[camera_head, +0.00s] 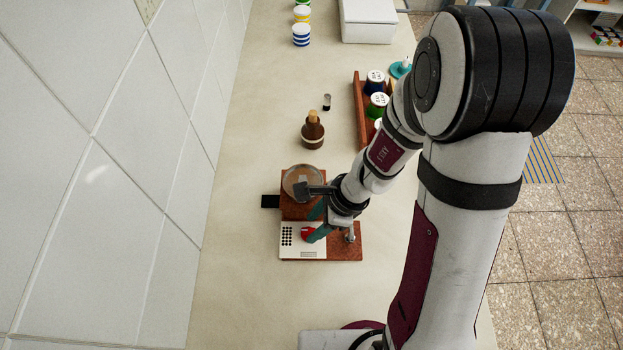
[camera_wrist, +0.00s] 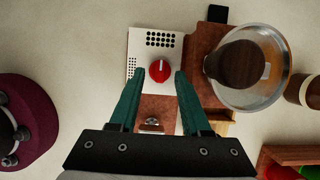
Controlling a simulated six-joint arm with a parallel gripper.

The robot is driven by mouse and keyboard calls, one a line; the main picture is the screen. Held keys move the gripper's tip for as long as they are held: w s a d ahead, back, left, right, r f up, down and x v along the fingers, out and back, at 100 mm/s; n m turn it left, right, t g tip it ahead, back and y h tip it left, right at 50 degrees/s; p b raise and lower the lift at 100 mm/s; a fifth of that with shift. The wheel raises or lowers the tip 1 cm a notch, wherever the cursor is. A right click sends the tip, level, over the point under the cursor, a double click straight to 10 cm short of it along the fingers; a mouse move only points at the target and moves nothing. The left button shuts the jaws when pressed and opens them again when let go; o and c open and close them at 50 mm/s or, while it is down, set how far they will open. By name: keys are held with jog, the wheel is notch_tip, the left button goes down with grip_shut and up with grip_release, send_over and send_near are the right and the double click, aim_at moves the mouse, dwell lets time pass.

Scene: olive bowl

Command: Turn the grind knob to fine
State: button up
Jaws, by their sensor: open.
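The red grind knob (camera_wrist: 159,71) sits on the pale perforated plate (camera_wrist: 141,48) of a reddish-brown grinder in the wrist view. A light mark shows on the knob's face. In the head view the knob (camera_head: 306,233) is partly hidden by my gripper (camera_head: 318,222). My gripper (camera_wrist: 159,74) has two teal fingers, open, one on each side of the knob. Gaps show between the fingers and the knob, so they look apart from it. The grinder's round clear hopper with a brown lid (camera_wrist: 240,68) stands right of the knob in the wrist view.
A brown bottle with a cork (camera_head: 312,131) stands behind the grinder. A reddish-brown rack (camera_head: 361,112) with several jars is at the back right.

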jog(key=shift+x, duration=1)
grip_shut()
